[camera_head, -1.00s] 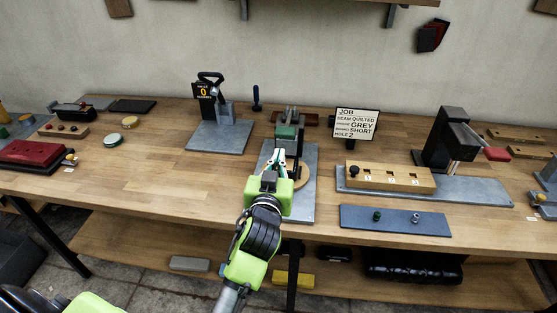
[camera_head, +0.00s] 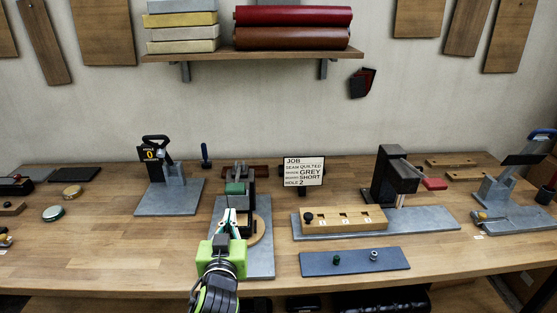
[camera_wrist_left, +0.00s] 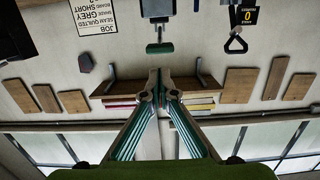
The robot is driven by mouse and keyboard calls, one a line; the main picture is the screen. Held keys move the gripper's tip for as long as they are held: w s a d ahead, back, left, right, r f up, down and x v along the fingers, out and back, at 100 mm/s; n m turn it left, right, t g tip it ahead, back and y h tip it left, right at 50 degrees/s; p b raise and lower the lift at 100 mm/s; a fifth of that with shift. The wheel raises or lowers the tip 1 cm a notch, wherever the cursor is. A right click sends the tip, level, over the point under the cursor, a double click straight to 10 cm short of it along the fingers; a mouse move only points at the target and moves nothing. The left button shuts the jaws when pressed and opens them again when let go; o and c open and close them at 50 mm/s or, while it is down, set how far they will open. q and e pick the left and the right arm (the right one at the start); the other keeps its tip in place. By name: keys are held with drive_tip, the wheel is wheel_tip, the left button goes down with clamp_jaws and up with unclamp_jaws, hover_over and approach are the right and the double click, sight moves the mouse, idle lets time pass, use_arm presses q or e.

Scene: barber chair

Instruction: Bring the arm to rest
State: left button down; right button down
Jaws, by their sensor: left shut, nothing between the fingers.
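My left arm comes up from the bottom of the head view, with a green gripper body. My left gripper (camera_head: 231,219) is shut and empty, in front of the green-topped device on the grey plate (camera_head: 262,262). A round wooden disc (camera_head: 258,229) lies beside the fingers on that plate. In the left wrist view the left gripper (camera_wrist_left: 160,85) also shows, its fingers together at the tips, against an upside-down view of the wall and shelf. My right gripper is in neither view.
A job sign (camera_head: 304,171) stands behind. A wooden block with numbered holes (camera_head: 345,218) and a blue mat (camera_head: 354,262) lie to the right. A lever press (camera_head: 392,178) stands further right. Another press on a plate (camera_head: 168,196) is at left. Bare bench lies at front left.

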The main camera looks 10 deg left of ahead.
use_arm(q)
drive_tip(key=s+a+f+m+g+h, duration=0.1)
drive_tip(key=s+f+g, duration=0.5)
drive_tip(key=s+f, duration=0.65)
drive_tip(key=s+d+f+m+g+h, duration=0.2)
drive_tip(key=s+f+g, duration=0.2)
drive_tip(key=s, duration=0.7)
drive_tip(key=s+d+f+m+g+h, duration=0.1)
drive_tip(key=s+d+f+m+g, duration=0.3)
drive_tip(key=s, duration=0.6)
wheel_tip(320, 180, down, 28)
drive_tip(key=s+a+n+b, duration=0.1)
drive_tip(key=s+a+n, duration=0.1)
drive_tip(key=s+a+f+g+b, duration=0.1)
drive_tip(key=s+a+f, duration=0.2)
drive_tip(key=s+f, duration=1.4)
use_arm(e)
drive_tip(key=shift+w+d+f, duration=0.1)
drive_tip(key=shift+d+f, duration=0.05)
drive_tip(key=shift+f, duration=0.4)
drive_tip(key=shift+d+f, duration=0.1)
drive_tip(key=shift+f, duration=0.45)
use_arm(q)
drive_tip(key=shift+f, duration=0.1)
